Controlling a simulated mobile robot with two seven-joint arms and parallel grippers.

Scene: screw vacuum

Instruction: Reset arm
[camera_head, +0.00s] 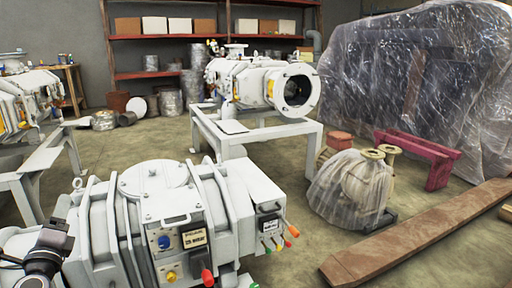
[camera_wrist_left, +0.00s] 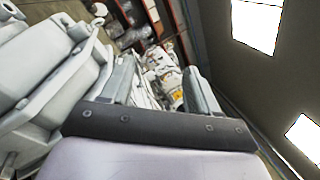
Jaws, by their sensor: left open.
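A large white screw vacuum machine (camera_head: 150,215) fills the lower left of the head view. Its front panel carries a blue knob, a yellow knob and a red handle. A small box on its right side (camera_head: 268,222) has several levers with coloured tips. My left gripper (camera_head: 72,212) shows at the lower left edge, close beside the machine's left end. In the left wrist view my left gripper (camera_wrist_left: 163,88) has its two fingers apart with nothing held between them. White machine housing (camera_wrist_left: 45,75) lies to its left there. My right gripper is in neither view.
A second white vacuum unit (camera_head: 262,82) stands on a white frame behind. A plastic-wrapped pump (camera_head: 350,185), a wooden beam (camera_head: 425,230) and a red stand (camera_head: 425,152) are on the floor at right. Red shelves (camera_head: 165,37) line the back wall.

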